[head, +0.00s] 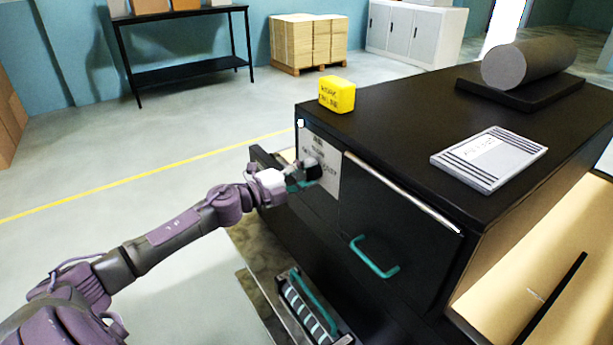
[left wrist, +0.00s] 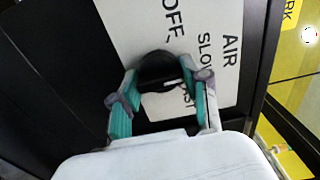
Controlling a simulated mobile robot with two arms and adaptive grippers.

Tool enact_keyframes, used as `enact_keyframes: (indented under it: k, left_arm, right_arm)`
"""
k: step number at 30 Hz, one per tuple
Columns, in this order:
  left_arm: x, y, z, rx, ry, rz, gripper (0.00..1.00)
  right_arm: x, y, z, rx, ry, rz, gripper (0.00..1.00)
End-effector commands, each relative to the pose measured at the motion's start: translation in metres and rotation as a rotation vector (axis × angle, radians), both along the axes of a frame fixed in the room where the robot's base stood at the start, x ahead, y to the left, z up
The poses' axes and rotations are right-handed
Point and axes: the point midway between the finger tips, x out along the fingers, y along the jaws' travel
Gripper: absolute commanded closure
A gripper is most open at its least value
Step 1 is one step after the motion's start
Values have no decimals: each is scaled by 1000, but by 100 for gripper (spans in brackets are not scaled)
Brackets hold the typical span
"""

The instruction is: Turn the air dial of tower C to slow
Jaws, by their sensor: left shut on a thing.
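The air dial (left wrist: 158,72) is a round black knob on a white label plate (left wrist: 115,25) that reads AIR, OFF, SLOW and FAST, the last partly covered. In the head view the plate (head: 326,190) is on the dark front of the black cabinet, and the dial is mostly hidden by my gripper. My left gripper (head: 306,176) is at the dial; in the left wrist view its teal-padded fingers (left wrist: 160,95) are on both sides of the knob, shut on it. The dial's exact pointer setting cannot be told. My right gripper is out of view.
The black cabinet (head: 400,115) carries a yellow block (head: 337,94), a striped sheet (head: 489,158) and a grey roll (head: 530,63). A teal handle (head: 374,257) sticks out from its front. A slotted unit with a teal bar (head: 312,302) lies low in front. Floor at left is clear.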

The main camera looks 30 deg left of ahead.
Motion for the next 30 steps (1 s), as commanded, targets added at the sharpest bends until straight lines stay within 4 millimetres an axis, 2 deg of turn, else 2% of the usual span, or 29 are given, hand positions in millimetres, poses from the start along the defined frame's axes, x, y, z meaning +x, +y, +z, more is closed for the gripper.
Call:
enact_keyframes:
  k: [15, 16, 20, 30]
  left_arm:
    - [-1, -1, -2, 18, -4, -3, 88]
    - [-1, -1, -2, 18, -4, -3, 50]
    - [0, -1, -1, 17, -4, -2, 29]
    - [-1, 0, -1, 16, -5, -1, 28]
  right_arm:
    - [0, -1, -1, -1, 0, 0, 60]
    - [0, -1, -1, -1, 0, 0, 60]
    - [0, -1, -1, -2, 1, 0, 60]
    - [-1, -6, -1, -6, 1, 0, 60]
